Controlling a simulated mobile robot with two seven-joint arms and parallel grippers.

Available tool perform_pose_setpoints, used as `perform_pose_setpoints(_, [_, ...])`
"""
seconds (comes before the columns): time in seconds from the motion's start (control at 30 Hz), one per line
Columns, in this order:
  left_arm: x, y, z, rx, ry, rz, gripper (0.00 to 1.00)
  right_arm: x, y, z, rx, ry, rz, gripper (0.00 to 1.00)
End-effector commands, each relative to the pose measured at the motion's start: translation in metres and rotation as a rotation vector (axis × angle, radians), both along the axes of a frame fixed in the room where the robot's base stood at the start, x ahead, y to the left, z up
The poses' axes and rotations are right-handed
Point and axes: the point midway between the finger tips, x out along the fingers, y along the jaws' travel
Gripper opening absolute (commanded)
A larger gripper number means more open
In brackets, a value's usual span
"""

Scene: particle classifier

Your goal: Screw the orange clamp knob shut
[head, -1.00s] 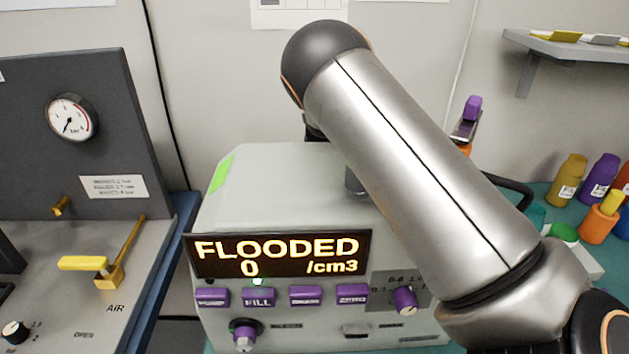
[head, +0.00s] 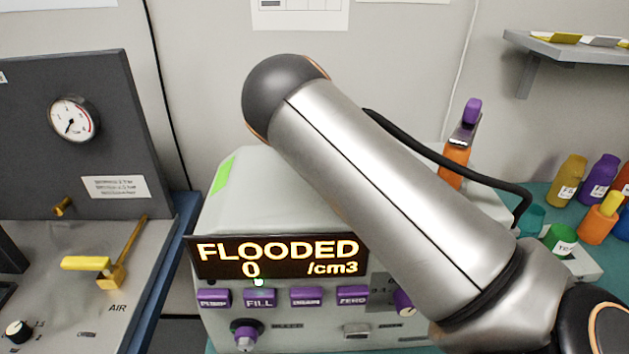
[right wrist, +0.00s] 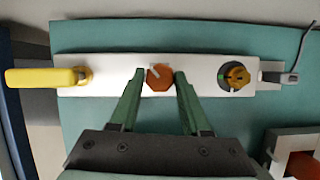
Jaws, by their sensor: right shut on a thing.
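The orange clamp knob (right wrist: 160,78) shows in the right wrist view, on a long white bar (right wrist: 206,73). It has a pale pointer mark on its face. My right gripper (right wrist: 160,74) has its two green fingers at either side of the knob and is shut on it. In the head view my right arm crosses in front of the grey machine (head: 225,215), and my right gripper and the knob do not show there. My left gripper is in neither view.
A yellow handle (right wrist: 40,78) sits at the bar's left end. A yellow knob (right wrist: 238,77) on a dark dial sits to the right. The machine's display (head: 278,256) reads "FLOODED 0 /cm3". Coloured bottles (head: 598,178) stand at the right.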

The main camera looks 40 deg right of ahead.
Motion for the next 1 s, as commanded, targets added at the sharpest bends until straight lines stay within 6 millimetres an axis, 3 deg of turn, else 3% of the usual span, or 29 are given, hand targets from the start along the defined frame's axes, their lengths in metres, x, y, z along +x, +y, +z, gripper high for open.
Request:
perform_pose_setpoints(0.03, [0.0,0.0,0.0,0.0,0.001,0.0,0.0,0.0,0.0,0.0,0.0,0.0,-0.001,0.0])
perform_pose_setpoints(0.07, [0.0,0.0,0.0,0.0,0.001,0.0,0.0,0.0,0.0,0.0,0.0,-0.001,-0.001,0.5])
perform_pose_setpoints(0.3, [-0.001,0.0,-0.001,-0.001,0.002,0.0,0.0,0.0,0.0,0.0,0.0,-0.001,0.0,0.77])
perform_pose_setpoints(0.67, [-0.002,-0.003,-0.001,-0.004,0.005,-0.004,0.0,-0.001,0.002,0.007,-0.001,-0.002,0.003,0.77])
perform_pose_setpoints(1.0, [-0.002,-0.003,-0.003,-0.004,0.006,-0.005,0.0,-0.019,0.02,0.069,-0.003,-0.004,0.003,0.77])
